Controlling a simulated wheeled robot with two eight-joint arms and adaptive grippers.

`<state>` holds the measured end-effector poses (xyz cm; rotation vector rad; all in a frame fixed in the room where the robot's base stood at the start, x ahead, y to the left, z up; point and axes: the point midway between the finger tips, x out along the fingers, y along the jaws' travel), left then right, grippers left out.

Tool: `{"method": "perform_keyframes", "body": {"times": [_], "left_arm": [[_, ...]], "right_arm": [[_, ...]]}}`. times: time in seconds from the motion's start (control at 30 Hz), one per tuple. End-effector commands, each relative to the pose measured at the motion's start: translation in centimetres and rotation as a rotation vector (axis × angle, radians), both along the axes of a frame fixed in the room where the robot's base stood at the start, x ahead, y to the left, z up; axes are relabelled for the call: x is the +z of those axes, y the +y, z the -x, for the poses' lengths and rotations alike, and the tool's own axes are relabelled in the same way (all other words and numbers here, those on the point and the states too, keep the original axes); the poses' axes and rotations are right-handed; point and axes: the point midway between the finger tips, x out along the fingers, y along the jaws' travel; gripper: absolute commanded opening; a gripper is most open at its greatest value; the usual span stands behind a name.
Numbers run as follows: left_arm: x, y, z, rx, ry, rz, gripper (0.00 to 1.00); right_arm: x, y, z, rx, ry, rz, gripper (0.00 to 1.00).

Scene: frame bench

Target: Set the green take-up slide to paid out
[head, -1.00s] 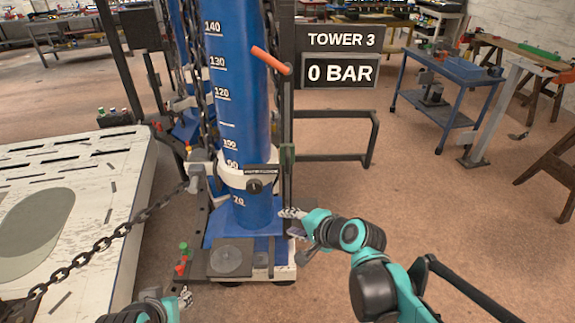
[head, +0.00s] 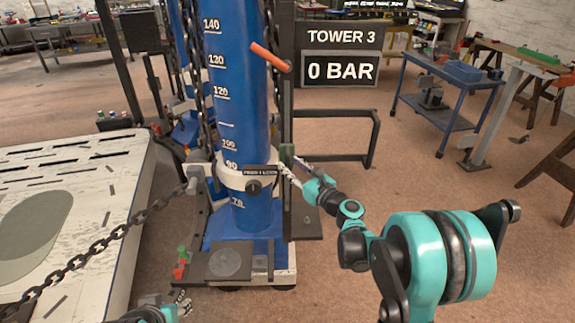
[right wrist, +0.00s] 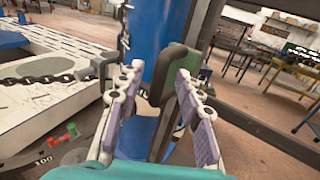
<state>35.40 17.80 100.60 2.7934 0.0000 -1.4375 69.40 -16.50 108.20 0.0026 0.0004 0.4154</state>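The green take-up slide (head: 287,153) is a small dark green block on the dark vertical rail at the right of the blue tower (head: 238,110). My right gripper (head: 291,167) is open at the slide's height or just below it. In the right wrist view the slide (right wrist: 183,62) shows just beyond and between the spread fingers (right wrist: 160,76), nearer the right one. I cannot tell whether a finger touches it. My left gripper (head: 184,303) is low at the bottom edge, away from the slide; its finger state is too small to tell.
An orange lever (head: 268,57) sticks out above the slide. A display (head: 339,71) reads "0 BAR". A dark rail frame (head: 374,140) stands right of the tower. A chain (head: 100,250) runs from the tower over the white slab (head: 110,190).

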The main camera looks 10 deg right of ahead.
Motion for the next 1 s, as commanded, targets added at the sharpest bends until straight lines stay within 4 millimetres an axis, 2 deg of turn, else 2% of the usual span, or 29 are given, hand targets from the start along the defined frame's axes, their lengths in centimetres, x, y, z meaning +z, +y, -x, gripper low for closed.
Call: {"method": "perform_keyframes", "body": {"times": [0.1,0.2,0.5,0.63,1.0], "left_arm": [[-0.4,0.0,0.0,0.0,0.0,0.0,0.4],[-0.5,0.0,0.0,0.0,0.0,0.0,0.4],[-0.5,0.0,0.0,0.0,0.0,0.0,0.4],[-0.5,0.0,0.0,0.0,0.0,0.0,0.4],[-0.5,0.0,0.0,0.0,0.0,0.0,0.4]], "right_arm": [[-0.1,0.7,-1.4,0.001,0.0,0.001,0.36],[-0.1,0.9,-2.1,0.001,-0.001,0.002,0.36],[0.0,1.0,-2.3,0.0,0.0,0.002,0.36],[0.0,1.0,-2.3,0.0,0.0,0.002,0.02],[0.1,1.0,-2.3,0.0,0.0,0.003,0.0]]}}
